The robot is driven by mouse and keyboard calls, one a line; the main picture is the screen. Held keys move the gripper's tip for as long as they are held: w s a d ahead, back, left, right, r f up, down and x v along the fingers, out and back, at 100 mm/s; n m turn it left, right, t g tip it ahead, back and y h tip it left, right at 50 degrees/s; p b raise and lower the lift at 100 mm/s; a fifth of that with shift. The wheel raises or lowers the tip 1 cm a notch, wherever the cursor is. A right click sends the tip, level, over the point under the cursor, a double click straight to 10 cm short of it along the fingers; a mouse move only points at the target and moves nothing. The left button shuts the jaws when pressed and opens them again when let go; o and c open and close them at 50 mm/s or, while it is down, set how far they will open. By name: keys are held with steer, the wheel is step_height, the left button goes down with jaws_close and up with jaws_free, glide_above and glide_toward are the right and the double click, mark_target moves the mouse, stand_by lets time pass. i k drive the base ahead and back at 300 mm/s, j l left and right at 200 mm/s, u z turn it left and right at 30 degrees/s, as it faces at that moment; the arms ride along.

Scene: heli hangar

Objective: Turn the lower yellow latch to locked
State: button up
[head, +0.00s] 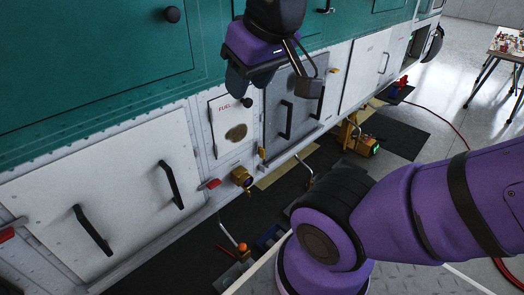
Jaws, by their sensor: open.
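A small yellow latch (262,152) sits at the lower left edge of a grey panel (278,98) on the helicopter's side. It looks roughly upright, but it is too small to read its setting. Another yellow latch (334,71) shows higher in the picture, by the panel's right edge. My gripper (250,82) hangs above and in front of the panel's upper left part, with its dark fingers apart and empty. It is clear of the lower latch and hides part of the panel's top.
The panel has two black handles (286,119). To its left are a fuel door (229,122), a brass fitting (241,177) and a red latch (209,184). A yellow floor device (362,143) and a red hose (447,118) lie at right. A table (507,47) stands far right.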

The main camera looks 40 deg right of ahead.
mark_target(261, 151)
steer(key=k+j+z, duration=0.1)
steer(key=j, duration=0.25)
steer(key=j+z, duration=0.15)
steer(key=j, duration=0.15)
steer(key=k+j+z, duration=0.4)
